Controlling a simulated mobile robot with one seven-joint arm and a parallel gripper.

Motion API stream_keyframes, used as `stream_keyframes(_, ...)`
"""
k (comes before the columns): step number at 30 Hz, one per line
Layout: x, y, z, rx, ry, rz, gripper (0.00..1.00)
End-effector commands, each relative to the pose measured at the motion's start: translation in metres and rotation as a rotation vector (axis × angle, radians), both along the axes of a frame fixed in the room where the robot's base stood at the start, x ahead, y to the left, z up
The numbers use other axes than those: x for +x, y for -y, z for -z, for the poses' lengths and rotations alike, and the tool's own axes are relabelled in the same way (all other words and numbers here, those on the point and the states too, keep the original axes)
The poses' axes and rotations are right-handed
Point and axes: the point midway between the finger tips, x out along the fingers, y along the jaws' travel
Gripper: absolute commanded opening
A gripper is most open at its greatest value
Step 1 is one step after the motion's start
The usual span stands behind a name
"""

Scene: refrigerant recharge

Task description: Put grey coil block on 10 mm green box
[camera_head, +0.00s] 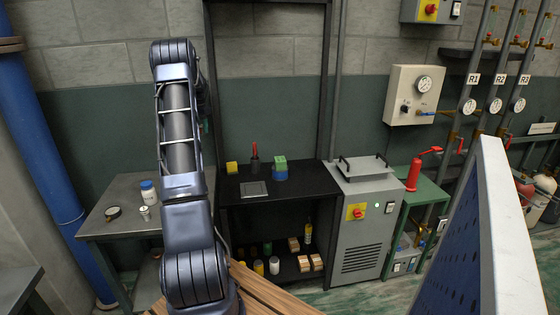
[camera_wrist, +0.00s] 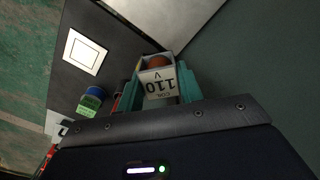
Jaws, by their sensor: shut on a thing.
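The grey coil block (camera_wrist: 158,82), with a white label reading COIL 110 V and a copper-brown round part, is between the teal fingers of my gripper (camera_wrist: 161,78) in the wrist view. My gripper is shut on it. In the head view my arm hides both the gripper and the block. The green box (camera_head: 280,160) sits on top of a blue piece (camera_head: 280,174) on the black bench. The green box also shows in the wrist view (camera_wrist: 89,105), to the left of the held block and apart from it.
The black bench (camera_head: 300,188) also holds a yellow block (camera_head: 232,168), a red-handled tool in a dark holder (camera_head: 255,164) and a square metal plate (camera_head: 254,188). A grey cabinet (camera_head: 368,220) stands right of it, a metal table (camera_head: 120,220) left. A lower shelf holds bottles and wooden blocks.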

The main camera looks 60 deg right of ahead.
Motion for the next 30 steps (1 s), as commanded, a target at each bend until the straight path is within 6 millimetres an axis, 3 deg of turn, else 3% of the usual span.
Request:
stream_keyframes(1,-0.017,0.019,-0.003,-0.001,0.000,0.051,0.10)
stream_keyframes(6,-0.069,0.071,-0.013,-0.002,0.000,0.217,0.10)
stream_keyframes(18,-0.209,0.174,-0.038,-0.001,0.001,0.609,0.10)
stream_keyframes(24,-0.274,0.207,-0.048,-0.002,0.002,0.774,0.10)
stream_keyframes(30,-0.308,0.223,-0.054,-0.001,0.003,0.863,0.10)
